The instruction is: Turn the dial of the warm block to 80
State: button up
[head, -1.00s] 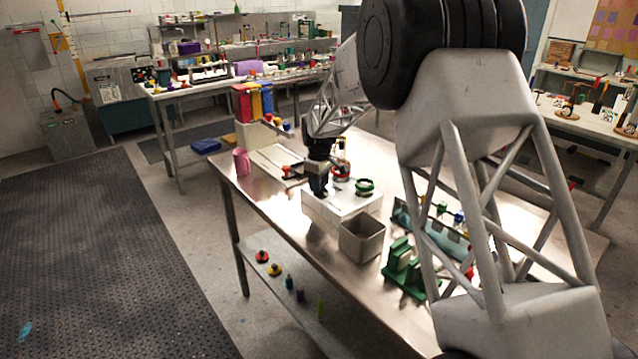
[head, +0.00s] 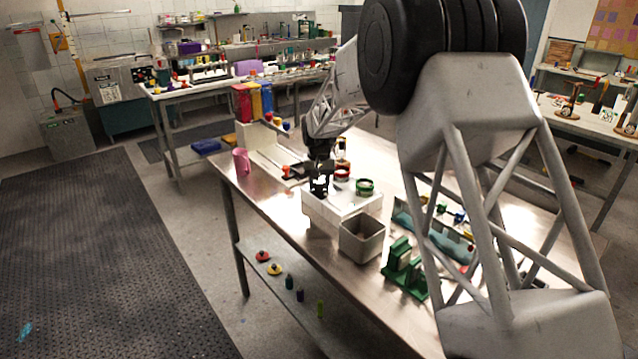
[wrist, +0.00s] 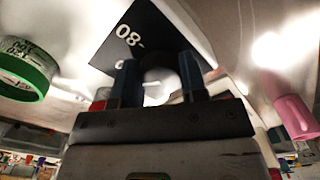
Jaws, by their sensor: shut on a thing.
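The warm block (head: 342,208) is a pale, box-shaped block on the steel table in the head view. In the wrist view a black scale plate (wrist: 128,40) bears the mark 80, seen upside down, and part of another figure below it. A pale round dial (wrist: 158,88) sits between the two blue fingers of my gripper (wrist: 160,82). My gripper is shut on the dial; its pointer is not clear to me. In the head view my gripper (head: 319,187) is at the block's left end and hides the dial.
A green-rimmed container (head: 364,187) stands on the block to the right of my gripper, and a red-rimmed one (head: 342,174) is behind. A grey open bin (head: 362,240) and green rack (head: 402,268) stand in front. A pink mug (head: 241,161) is at the left edge.

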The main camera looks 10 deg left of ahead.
aim_at(319, 182)
jog(key=m, duration=0.5)
jog(key=shift+m, duration=0.3)
jog(key=m, duration=0.5)
jog(key=shift+m, duration=0.3)
jog(key=o, duration=0.9)
jog(key=shift+r, duration=0.1)
jog(key=shift+r, duration=3.85)
